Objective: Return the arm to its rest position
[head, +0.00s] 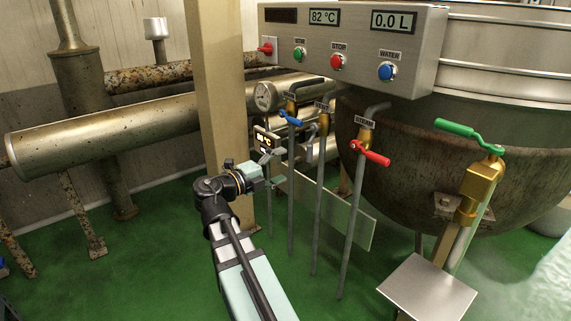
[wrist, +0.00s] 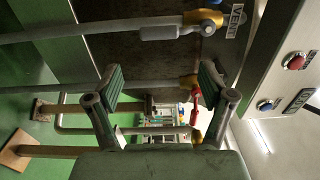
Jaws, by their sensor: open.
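My arm (head: 240,262) reaches up from the bottom of the head view, left of the kettle (head: 440,150). My gripper (head: 277,170) is at its end, in front of the lower part of the valve pipes. In the wrist view my gripper (wrist: 160,82) shows two fingers spread wide apart with nothing held between them. The red steam valve handle (head: 371,154) is to the right of my gripper in the head view. In the wrist view the red handle (wrist: 196,100) shows beyond the gap between the fingers.
The blue valve handle (head: 290,117) is just above my gripper. A grey vent handle (wrist: 175,32) is close by. A tan post (head: 222,90) stands behind my arm. The control box (head: 352,45) hangs above. A green-handled brass valve (head: 480,185) is at right. Green floor (head: 165,245) is clear at left.

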